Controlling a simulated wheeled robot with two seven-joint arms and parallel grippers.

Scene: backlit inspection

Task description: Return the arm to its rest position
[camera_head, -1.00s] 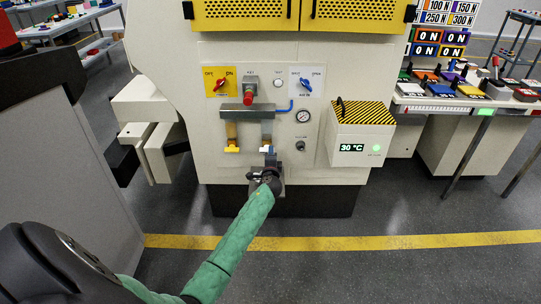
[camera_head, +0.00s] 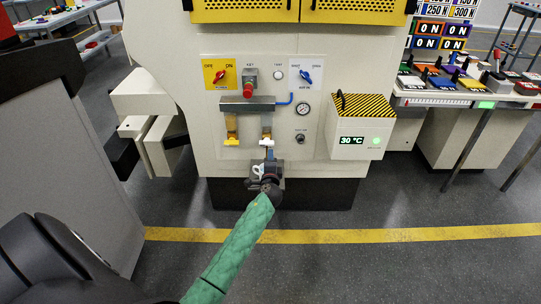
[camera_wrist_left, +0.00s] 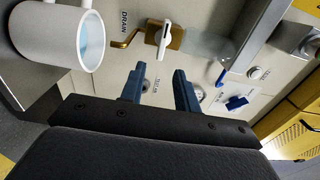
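My left arm, in a green sleeve, reaches up to the machine front in the head view. Its gripper (camera_head: 269,155) is in front of the panel, just below the white-handled drain valve (camera_head: 266,142). In the left wrist view the two blue fingers of the gripper (camera_wrist_left: 160,88) stand apart with nothing between them. A white cup (camera_wrist_left: 48,42) holding pale blue liquid is beside them at the upper left; in the head view it is mostly hidden by my wrist. The white drain handle (camera_wrist_left: 164,40) is beyond the fingertips, apart from them. My right gripper is not in view.
The panel carries a red knob (camera_head: 220,77), a blue knob (camera_head: 305,77), a key switch (camera_head: 249,84) and a gauge (camera_head: 303,109). A striped box (camera_head: 358,125) reading 30 °C juts out at right. A bench (camera_head: 470,100) stands further right. Floor before the machine is clear.

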